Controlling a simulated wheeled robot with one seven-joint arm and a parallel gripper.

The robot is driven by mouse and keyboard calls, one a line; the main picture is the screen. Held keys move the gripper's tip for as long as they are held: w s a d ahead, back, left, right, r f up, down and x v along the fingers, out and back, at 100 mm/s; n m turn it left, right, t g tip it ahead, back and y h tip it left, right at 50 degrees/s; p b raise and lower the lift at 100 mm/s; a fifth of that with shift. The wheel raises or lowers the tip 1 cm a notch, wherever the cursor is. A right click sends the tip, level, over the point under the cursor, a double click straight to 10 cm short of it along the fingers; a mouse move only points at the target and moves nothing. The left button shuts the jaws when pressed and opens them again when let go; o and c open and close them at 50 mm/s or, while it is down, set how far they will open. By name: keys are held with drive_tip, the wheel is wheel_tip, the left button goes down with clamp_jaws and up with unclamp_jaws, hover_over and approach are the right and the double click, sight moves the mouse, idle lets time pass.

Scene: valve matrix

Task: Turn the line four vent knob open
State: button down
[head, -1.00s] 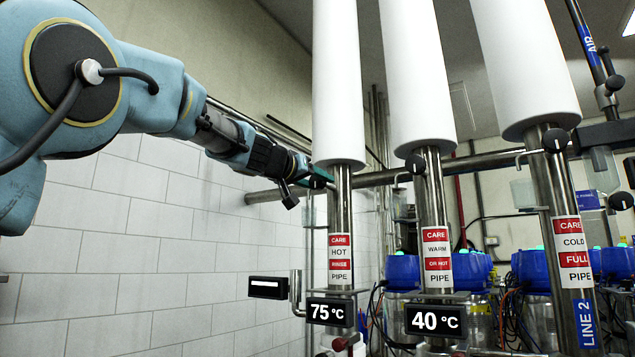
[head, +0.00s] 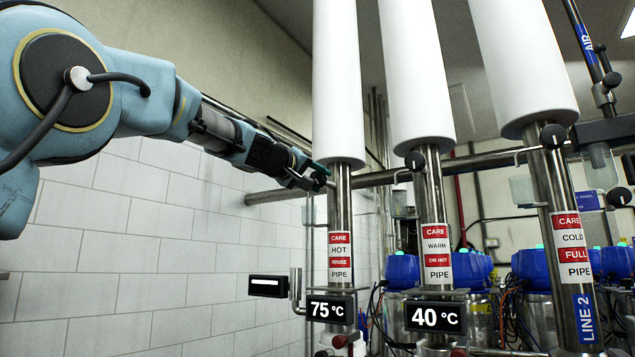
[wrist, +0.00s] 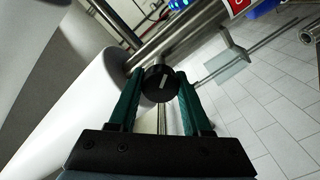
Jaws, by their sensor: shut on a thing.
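A round black knob (wrist: 159,80) with a white pointer mark sits between the two green fingers of my gripper (wrist: 158,88) in the wrist view. The fingers are shut on its sides. The white mark runs nearly upright in that picture, leaning slightly right. In the head view my gripper (head: 320,177) is at the leftmost steel pipe (head: 342,215), just below its white sleeve. There the knob is mostly hidden by the fingers. I see no line four label on this pipe.
Similar black knobs sit on the middle pipe (head: 415,161) and the right pipe (head: 553,136), which has a LINE 2 label. Displays read 75 °C (head: 330,309) and 40 °C (head: 434,317). A horizontal pipe (head: 380,178) runs behind. The tiled wall (head: 150,260) is at left.

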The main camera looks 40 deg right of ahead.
drive_tip(key=n, duration=0.6)
drive_tip(key=shift+w, duration=0.1)
drive_tip(key=n+p, duration=0.1)
drive_tip(key=n, duration=0.4)
drive_tip(key=shift+f, duration=0.1)
drive_tip(key=shift+n, duration=0.4)
drive_tip(key=shift+c, duration=1.7)
unclamp_jaws()
drive_tip(key=shift+a, duration=0.1)
